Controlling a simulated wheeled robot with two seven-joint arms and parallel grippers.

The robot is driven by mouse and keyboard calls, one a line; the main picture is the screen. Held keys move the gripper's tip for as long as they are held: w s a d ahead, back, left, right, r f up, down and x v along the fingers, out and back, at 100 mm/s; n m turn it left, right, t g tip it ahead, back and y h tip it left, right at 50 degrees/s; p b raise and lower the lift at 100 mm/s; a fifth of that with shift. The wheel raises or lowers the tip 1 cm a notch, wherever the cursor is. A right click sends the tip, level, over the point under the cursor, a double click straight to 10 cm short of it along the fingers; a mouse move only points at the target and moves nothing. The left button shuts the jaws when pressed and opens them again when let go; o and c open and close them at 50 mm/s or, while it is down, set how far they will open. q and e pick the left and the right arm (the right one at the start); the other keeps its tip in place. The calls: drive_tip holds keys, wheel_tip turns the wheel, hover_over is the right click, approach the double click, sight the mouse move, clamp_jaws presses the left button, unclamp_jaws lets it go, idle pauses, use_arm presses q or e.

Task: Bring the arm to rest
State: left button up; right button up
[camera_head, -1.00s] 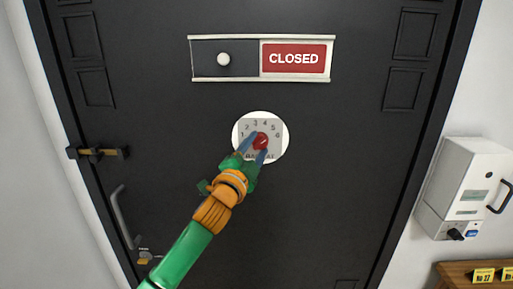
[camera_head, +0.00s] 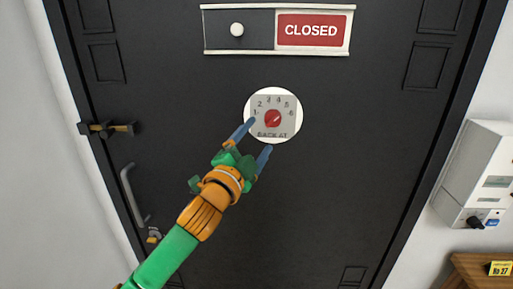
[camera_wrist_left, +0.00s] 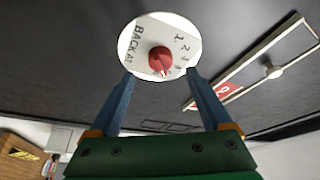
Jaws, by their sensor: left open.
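My left gripper (camera_head: 258,142) is open and empty in front of the black door (camera_head: 370,150). Its two blue fingers are spread below and left of a round white dial (camera_head: 290,131) with a red knob (camera_head: 272,118). The dial carries numbers and the words "BACK AT". In the left wrist view, the red knob (camera_wrist_left: 160,60) shows beyond and between the fingertips, and the fingers look clear of it. My green and orange left arm reaches up from the lower left. My right gripper is not in view.
A sliding sign (camera_head: 314,31) reading "CLOSED" is above the dial. A latch (camera_head: 107,129) and a handle (camera_head: 131,194) are on the door's left side. The door's lower right is clear.

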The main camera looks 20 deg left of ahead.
use_arm(q)
drive_tip(key=shift+s, duration=0.2)
wheel_tip(320, 180, down, 21)
drive_tip(key=w+a+n+g+y, duration=0.2)
drive_tip(key=w+a+n+g, duration=0.1)
drive_tip(key=n+g, duration=0.15)
drive_tip(key=s+f+n+g+b, duration=0.1)
drive_tip(key=s+f+g, duration=0.3)
drive_tip(key=f, duration=0.9)
drive_tip(key=s+f+n+g+b, duration=0.15)
drive_tip(key=s+f, duration=0.35)
drive_tip(key=f, duration=0.7)
drive_tip(key=s+f+n+g, duration=0.2)
drive_tip(key=s+f+g, duration=0.4)
drive_tip(key=s+f, duration=1.3)
drive_tip(key=s+d+f+n+g, duration=0.1)
drive_tip(key=s, duration=0.8)
drive_tip(key=s+d+f+g, duration=0.2)
drive_tip(key=s, duration=0.8)
drive_tip(key=shift+s+f+n+h, duration=0.25)
drive_tip(key=shift+s+n+h, duration=0.05)
drive_tip(key=shift+n, duration=0.1)
